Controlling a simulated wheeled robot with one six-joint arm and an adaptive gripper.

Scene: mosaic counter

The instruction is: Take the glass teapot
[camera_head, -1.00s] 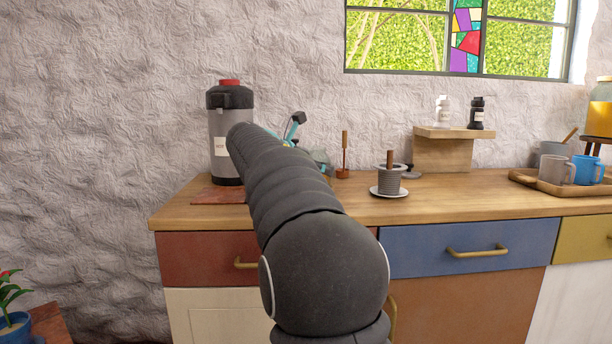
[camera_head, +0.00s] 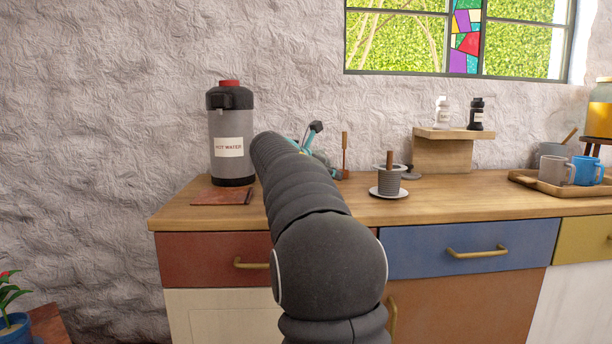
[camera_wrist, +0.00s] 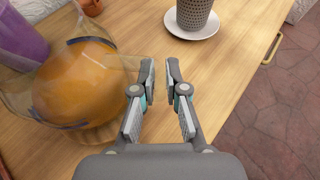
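The glass teapot (camera_wrist: 78,85) is at the left of the wrist view, a clear vessel with amber contents. Its clear glass reaches right toward my left finger; I cannot tell whether they touch. My gripper (camera_wrist: 160,68) is open, with nothing between its fingers, to the right of the teapot over the wooden counter. In the head view my arm hides the teapot, and only part of my gripper (camera_head: 311,136) shows beyond the arm.
A dark grey ribbed cup (camera_wrist: 193,12) on a white saucer (camera_wrist: 205,32) stands ahead of the gripper. A purple thing (camera_wrist: 20,38) is beside the teapot. A hot water dispenser (camera_head: 229,160) stands at the counter's left. Bare wooden counter (camera_wrist: 225,75) lies right of the gripper.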

